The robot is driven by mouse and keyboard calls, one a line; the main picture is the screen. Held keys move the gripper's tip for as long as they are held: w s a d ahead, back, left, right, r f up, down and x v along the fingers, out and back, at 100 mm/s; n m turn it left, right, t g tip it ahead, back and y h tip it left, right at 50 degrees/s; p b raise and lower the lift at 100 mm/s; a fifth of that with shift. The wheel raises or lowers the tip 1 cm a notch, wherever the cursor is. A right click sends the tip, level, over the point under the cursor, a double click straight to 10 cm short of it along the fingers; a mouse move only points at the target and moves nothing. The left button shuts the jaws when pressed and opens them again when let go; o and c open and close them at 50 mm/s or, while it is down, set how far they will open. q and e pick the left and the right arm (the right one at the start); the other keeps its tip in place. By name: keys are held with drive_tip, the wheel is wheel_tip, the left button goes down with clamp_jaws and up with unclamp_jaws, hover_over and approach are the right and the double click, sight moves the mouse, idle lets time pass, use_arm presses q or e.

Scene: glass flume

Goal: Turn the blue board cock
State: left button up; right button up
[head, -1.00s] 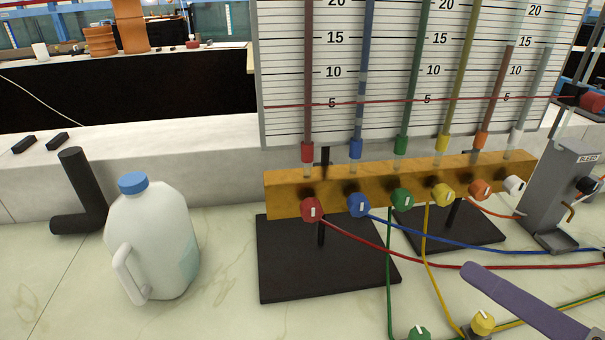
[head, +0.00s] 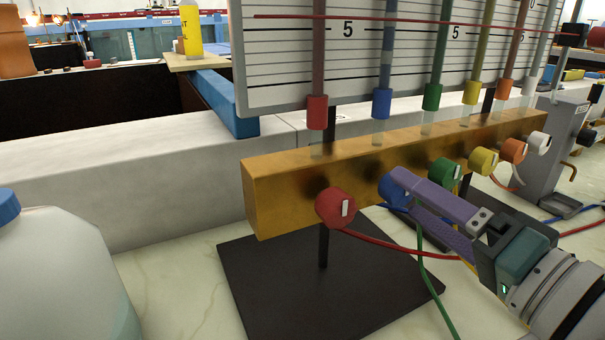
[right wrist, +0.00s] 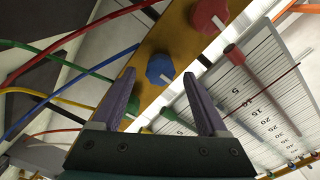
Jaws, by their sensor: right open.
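The blue board cock (head: 389,191) is a round blue knob on the front of the brass-coloured bar (head: 278,193), between the red cock (head: 335,207) and the green cock (head: 444,171). My right gripper (head: 404,190) is at the blue cock, its purple fingers covering part of it in the head view. In the right wrist view the blue cock (right wrist: 160,69), with a white mark, appears between the tips of my open right fingers (right wrist: 160,76). Gaps show on both sides there; I cannot tell how deep it sits. My left gripper is not in view.
Yellow (head: 483,161), orange (head: 513,150) and white (head: 539,143) cocks continue along the bar to the right. Coloured hoses hang below. A black base plate (head: 300,290) lies under the bar. A white jug (head: 60,270) stands at the left. The scale board (head: 290,60) rises behind.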

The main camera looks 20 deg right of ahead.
sight(406, 195)
drive_tip(key=shift+w+a, duration=0.15)
drive_tip(key=shift+w, duration=1.5)
clamp_jaws()
